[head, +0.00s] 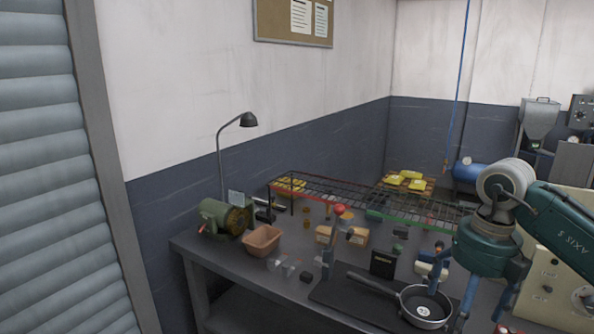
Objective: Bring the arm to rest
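A teal arm comes in from the right, and I take it to be my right arm. Its gripper (484,308) points down beside the pan at the lower right. Its dark blue fingers look spread apart, with nothing seen between them. My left gripper is not in view. A dark frying pan (425,306) with a light round mark inside lies on a black mat (335,292). Its handle (371,284) points to the upper left. The gripper and the pan look apart, though the depth between them is hard to judge.
The grey workbench (205,245) carries a green motor (226,218), an orange bin (262,240), a dark box (383,263) and several small parts. A wire rack (345,193) stands along the back. A lamp (248,119) rises at the left. A beige panel (560,275) stands at the right.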

